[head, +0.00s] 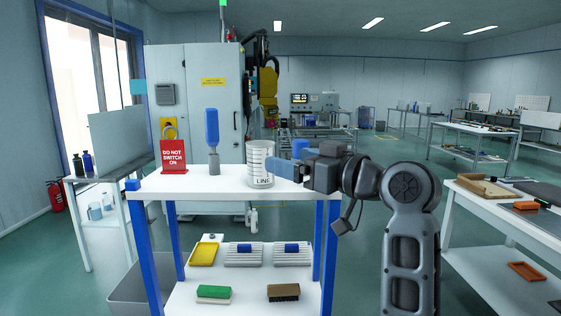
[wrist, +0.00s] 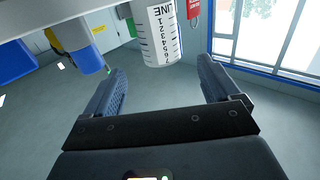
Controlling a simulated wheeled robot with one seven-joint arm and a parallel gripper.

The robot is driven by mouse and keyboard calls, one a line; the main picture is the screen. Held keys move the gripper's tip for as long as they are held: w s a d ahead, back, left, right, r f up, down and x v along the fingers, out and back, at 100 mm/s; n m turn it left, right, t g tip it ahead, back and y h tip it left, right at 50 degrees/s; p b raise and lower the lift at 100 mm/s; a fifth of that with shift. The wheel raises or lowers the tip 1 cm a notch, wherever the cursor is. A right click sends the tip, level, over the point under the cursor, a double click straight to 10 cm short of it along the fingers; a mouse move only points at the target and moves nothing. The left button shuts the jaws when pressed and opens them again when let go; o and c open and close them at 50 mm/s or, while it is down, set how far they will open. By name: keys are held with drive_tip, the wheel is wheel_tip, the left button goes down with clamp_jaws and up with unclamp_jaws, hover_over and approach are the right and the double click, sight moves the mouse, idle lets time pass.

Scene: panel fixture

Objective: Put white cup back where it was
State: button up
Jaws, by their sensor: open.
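The white cup (head: 260,163), marked with dark graduation lines and the word LINE, stands upright on the white tabletop (head: 222,185), near its right end. I cannot tell whether the near finger touches the cup.
The lower shelf holds brushes and a yellow tray (head: 204,253). The tabletop's front middle is clear.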

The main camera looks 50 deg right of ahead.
sight(255, 149)
drive_tip(key=b, duration=0.1)
drive_tip(key=w+r+b, duration=0.1)
drive_tip(key=shift+w+d+b, duration=0.2)
drive_tip(key=shift+d+b, duration=0.05)
drive_tip(key=shift+b, duration=0.05)
drive_tip(key=shift+w+d+b, duration=0.1)
drive_tip(key=shift+w+b, duration=0.5)
drive_tip(key=shift+b, duration=0.1)
drive_tip(key=shift+w+f+b, duration=0.35)
drive_tip(key=shift+w+b, duration=0.1)
drive_tip(key=shift+w+d+p, duration=0.15)
drive_tip(key=shift+w+p, duration=0.35)
drive_tip(key=shift+w, duration=1.5)
drive_tip(key=shift+w+d+p, duration=0.15)
drive_tip(key=shift+w+p, duration=0.3)
drive_tip(key=shift+w, duration=1.5)
drive_tip(key=shift+c, duration=0.5)
drive_tip(key=c, duration=1.1)
